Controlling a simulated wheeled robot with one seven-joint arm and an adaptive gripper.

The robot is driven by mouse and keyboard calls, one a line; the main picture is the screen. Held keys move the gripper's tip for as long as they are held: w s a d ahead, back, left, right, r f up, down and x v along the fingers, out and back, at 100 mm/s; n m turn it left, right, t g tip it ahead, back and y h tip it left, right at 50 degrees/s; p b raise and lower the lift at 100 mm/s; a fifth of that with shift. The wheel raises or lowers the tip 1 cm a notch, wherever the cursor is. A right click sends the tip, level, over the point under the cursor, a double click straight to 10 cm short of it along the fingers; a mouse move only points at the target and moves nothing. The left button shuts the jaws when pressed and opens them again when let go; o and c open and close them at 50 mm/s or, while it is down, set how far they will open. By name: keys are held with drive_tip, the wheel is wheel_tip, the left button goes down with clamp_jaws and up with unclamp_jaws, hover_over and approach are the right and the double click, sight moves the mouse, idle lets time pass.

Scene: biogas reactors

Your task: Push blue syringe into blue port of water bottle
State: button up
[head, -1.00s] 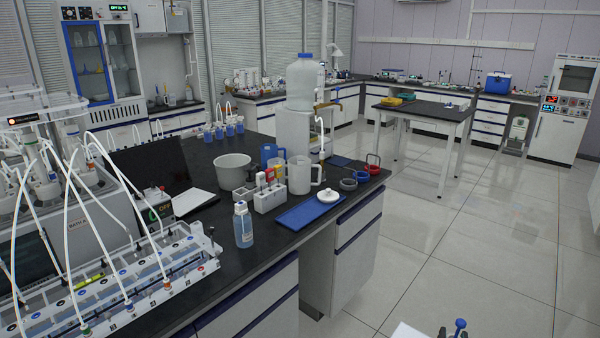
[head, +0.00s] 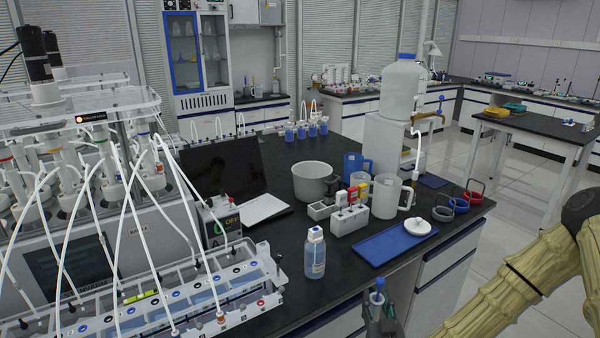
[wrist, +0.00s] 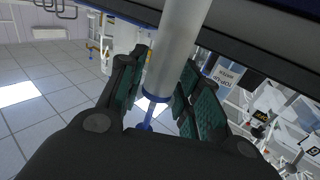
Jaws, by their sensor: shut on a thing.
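My gripper (head: 380,312) is at the lower edge of the head view, in front of the bench edge. It is shut on the blue syringe (head: 378,290), whose blue end points up there. In the wrist view the syringe's pale barrel (wrist: 180,45) and blue collar (wrist: 155,97) sit between the green-padded fingers. A small bottle (head: 315,258) with bluish liquid and a white cap with a blue spot (head: 315,232) on top stands upright on the bench. It is up and left of my gripper in the picture, apart from the syringe. The syringe's far tip is not clear.
Left of the bottle is a long clear-sided rack (head: 150,310) with white tubes. Right of it are a white holder (head: 350,218) and a blue tray (head: 395,241) with a white lid (head: 420,227). Dark bench top is bare in front of the bottle.

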drive_tip(key=w+a+r+n+g+y+p, duration=0.1)
drive_tip(key=w+a+r+y+p, duration=0.25)
drive_tip(key=r, duration=0.65)
drive_tip(key=w+a+r+n+y+p, duration=0.1)
drive_tip(key=w+a+r+n+p, duration=0.1)
drive_tip(key=w+a+r, duration=0.6)
drive_tip(key=w+a+r+n+g+y+p, duration=0.1)
drive_tip(key=w+a+r+y+p, duration=0.3)
drive_tip(key=r, duration=0.8)
drive_tip(key=f+b, duration=0.1)
drive_tip(key=s+f+h+b, duration=0.1)
drive_tip(key=f, duration=0.1)
drive_tip(key=s+f+h+b, duration=0.1)
drive_tip(key=f, duration=0.1)
drive_tip(key=shift+a+f, duration=0.25)
drive_tip(key=shift+a, duration=0.15)
drive_tip(key=shift+s+f, duration=0.1)
drive_tip(key=shift+f+b, duration=0.9)
drive_tip(key=shift+b, duration=0.25)
idle(0.9)
idle(0.4)
drive_tip(key=o, duration=1.1)
